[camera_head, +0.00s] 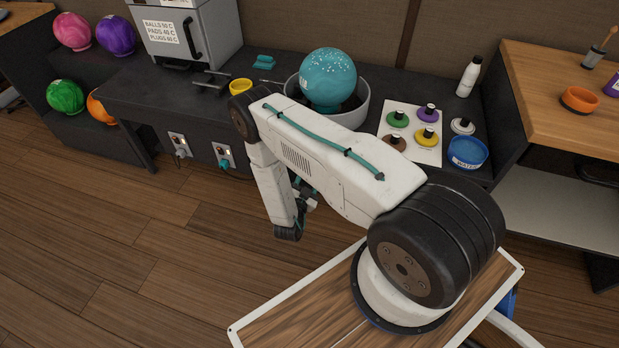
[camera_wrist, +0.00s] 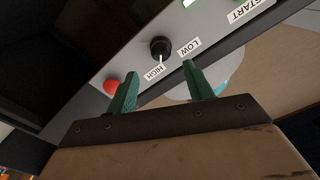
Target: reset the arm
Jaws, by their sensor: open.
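My arm (camera_head: 335,160) reaches out over the floor and folds down in front of the dark bench. My gripper in the wrist view (camera_wrist: 160,80) has two green fingers spread apart with nothing between them. In the head view the gripper is mostly hidden behind my arm, low in front of the bench. Beyond the fingers in the wrist view is a control panel (camera_wrist: 222,28) with a black knob (camera_wrist: 160,48) between LOW and HIGH labels, a red button (camera_wrist: 114,87) and a START label. I cannot tell whether the fingers touch the panel.
A speckled teal ball (camera_head: 328,80) sits in a grey bowl (camera_head: 352,117) on the bench (camera_head: 130,92). The floor at left is clear.

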